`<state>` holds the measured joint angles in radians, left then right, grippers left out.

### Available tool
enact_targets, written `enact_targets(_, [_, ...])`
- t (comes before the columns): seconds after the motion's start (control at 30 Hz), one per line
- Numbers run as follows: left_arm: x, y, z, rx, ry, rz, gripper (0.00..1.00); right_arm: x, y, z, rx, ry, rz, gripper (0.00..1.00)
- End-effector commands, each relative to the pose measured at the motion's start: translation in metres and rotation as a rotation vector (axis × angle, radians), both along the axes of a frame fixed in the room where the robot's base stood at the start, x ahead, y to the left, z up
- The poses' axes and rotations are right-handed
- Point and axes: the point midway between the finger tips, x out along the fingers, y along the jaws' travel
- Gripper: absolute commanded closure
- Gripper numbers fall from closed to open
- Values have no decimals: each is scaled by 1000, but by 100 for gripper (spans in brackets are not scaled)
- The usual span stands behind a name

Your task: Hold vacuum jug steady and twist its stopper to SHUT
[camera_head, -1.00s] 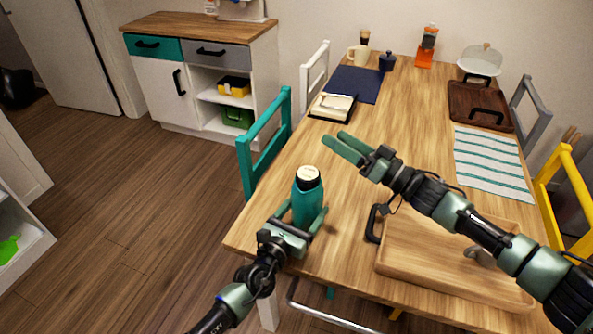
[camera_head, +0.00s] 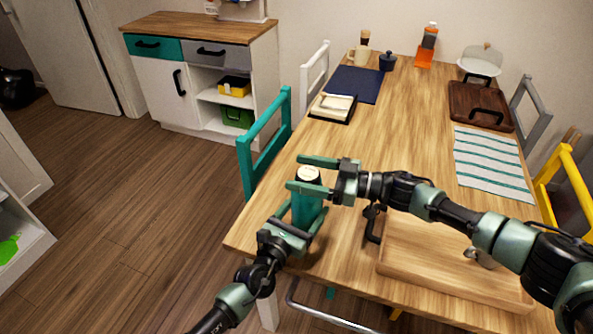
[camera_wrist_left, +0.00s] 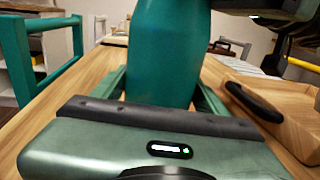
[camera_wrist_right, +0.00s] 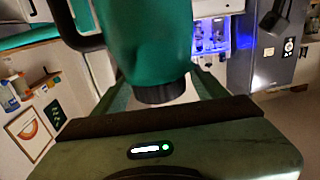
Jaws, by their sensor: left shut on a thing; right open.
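The teal vacuum jug (camera_head: 307,210) stands upright near the table's front left corner. Its stopper (camera_head: 308,174) has a cream top and, in the right wrist view, a dark rim (camera_wrist_right: 160,93). My left gripper (camera_head: 302,220) is shut on the jug's body, which fills the middle of the left wrist view (camera_wrist_left: 168,55). My right gripper (camera_head: 310,174) is open, its fingers on either side of the stopper with gaps visible beside it. I cannot read any mark on the stopper.
A wooden tray (camera_head: 455,278) with a black handle (camera_head: 374,225) lies right of the jug, below my right arm. A teal chair (camera_head: 264,150) stands at the table's left side. A striped cloth (camera_head: 490,160) lies at the right. The table's middle is clear.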

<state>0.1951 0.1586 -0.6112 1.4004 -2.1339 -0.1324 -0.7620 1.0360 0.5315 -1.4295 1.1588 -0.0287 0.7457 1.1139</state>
Motion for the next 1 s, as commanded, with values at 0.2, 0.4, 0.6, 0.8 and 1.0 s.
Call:
enact_targets(0.2, [0,0,0,-1,0,0,99,4,16,0,1,1,0,28])
enact_targets(0.4, [0,0,0,-1,0,0,99,4,17,0,1,1,-1,28])
enact_targets(0.6, [0,0,0,-1,0,0,99,4,17,0,1,1,0,61])
enact_targets(0.8, [0,0,0,-1,0,0,99,4,17,0,1,1,-2,90])
enact_targets(1.0, [0,0,0,-1,0,0,99,4,17,0,4,2,-34,90])
